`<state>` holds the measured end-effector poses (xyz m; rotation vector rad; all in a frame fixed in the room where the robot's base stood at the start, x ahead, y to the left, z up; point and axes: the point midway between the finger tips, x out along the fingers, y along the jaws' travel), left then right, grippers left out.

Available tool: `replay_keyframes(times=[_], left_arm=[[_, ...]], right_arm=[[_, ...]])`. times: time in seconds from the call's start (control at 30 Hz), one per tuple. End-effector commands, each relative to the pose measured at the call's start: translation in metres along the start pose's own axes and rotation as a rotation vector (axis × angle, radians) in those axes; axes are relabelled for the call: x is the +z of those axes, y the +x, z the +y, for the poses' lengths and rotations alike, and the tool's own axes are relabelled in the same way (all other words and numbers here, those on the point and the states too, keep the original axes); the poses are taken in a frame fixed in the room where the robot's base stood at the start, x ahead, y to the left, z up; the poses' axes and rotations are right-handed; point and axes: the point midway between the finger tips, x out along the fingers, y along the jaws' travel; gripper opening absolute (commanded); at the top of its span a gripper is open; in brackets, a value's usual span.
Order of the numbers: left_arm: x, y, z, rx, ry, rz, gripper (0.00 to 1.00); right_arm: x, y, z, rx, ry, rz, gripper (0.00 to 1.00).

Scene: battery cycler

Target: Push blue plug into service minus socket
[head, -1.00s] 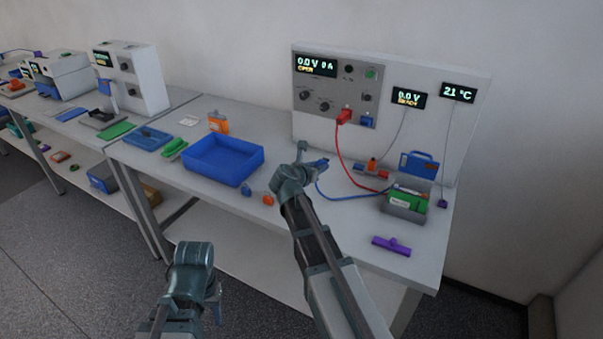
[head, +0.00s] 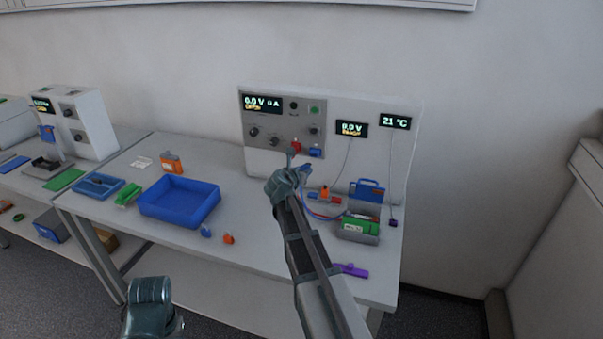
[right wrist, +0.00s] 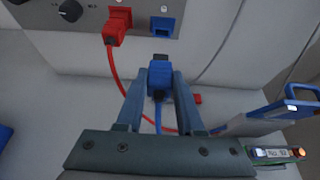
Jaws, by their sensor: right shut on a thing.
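The blue plug (right wrist: 160,75) is between the fingertips of my right gripper (right wrist: 159,82), which is shut on it. Its dark tip points at the blue service minus socket (right wrist: 162,26) in the grey panel, with a gap between them. In the head view the socket (head: 315,152) is low on the panel, just above and right of my right gripper (head: 303,169). A blue cable hangs back from the plug. A red plug (right wrist: 117,24) sits in the panel left of the blue socket. My left arm shows at the bottom edge; its jaws cannot be made out.
A grey tray (head: 358,238) with a green battery stands right of my right arm, with a blue-handled fixture (head: 367,190) behind it. The red cable (right wrist: 113,65) runs down beside the plug. A blue bin (head: 180,213) and small blue and orange pieces lie left.

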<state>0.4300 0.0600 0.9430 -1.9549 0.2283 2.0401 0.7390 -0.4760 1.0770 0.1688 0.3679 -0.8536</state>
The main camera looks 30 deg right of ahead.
Motion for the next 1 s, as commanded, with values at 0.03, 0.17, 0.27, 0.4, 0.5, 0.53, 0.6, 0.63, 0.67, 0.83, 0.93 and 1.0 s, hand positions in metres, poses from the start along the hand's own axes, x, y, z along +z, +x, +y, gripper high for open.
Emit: replay_keyframes(times=[0.03,0.17,0.27,0.4,0.5,0.53,0.6,0.63,0.67,0.83,0.93,1.0], left_arm=[[0.000,0.000,0.000,0.000,0.000,0.000,0.50],[0.000,0.000,0.000,0.000,0.000,0.000,0.50],[0.000,0.000,0.000,0.000,0.000,0.000,0.50],[0.000,0.000,0.000,0.000,0.000,0.000,0.50],[0.000,0.000,0.000,0.000,0.000,0.000,0.50],[0.000,0.000,0.000,0.000,0.000,0.000,0.50],[0.000,0.000,0.000,0.000,0.000,0.000,0.50],[0.000,0.000,0.000,0.000,0.000,0.000,0.50],[0.000,0.000,0.000,0.000,0.000,0.000,0.50],[0.000,0.000,0.000,0.000,0.000,0.000,0.50],[0.000,0.000,0.000,0.000,0.000,0.000,0.50],[0.000,0.000,0.000,0.000,0.000,0.000,0.50]], right_arm=[[0.002,0.004,0.001,0.000,0.000,0.000,0.00],[0.006,0.014,0.001,-0.001,0.001,0.000,0.00],[0.009,0.023,0.000,-0.001,0.002,0.000,0.00],[0.015,0.035,0.001,0.000,0.000,-0.001,0.00],[0.017,0.041,0.001,0.000,0.000,0.000,0.00],[0.018,0.043,0.001,-0.001,0.000,0.000,0.00],[0.019,0.046,0.000,-0.001,0.001,0.000,0.00],[0.019,0.047,0.000,-0.001,0.001,0.000,0.00],[0.020,0.047,0.000,-0.001,0.001,0.000,0.00],[0.020,0.048,0.000,0.000,0.001,0.000,0.00],[0.020,0.047,0.000,0.000,0.001,0.000,0.00],[0.020,0.047,0.000,0.000,0.001,0.000,0.00]])
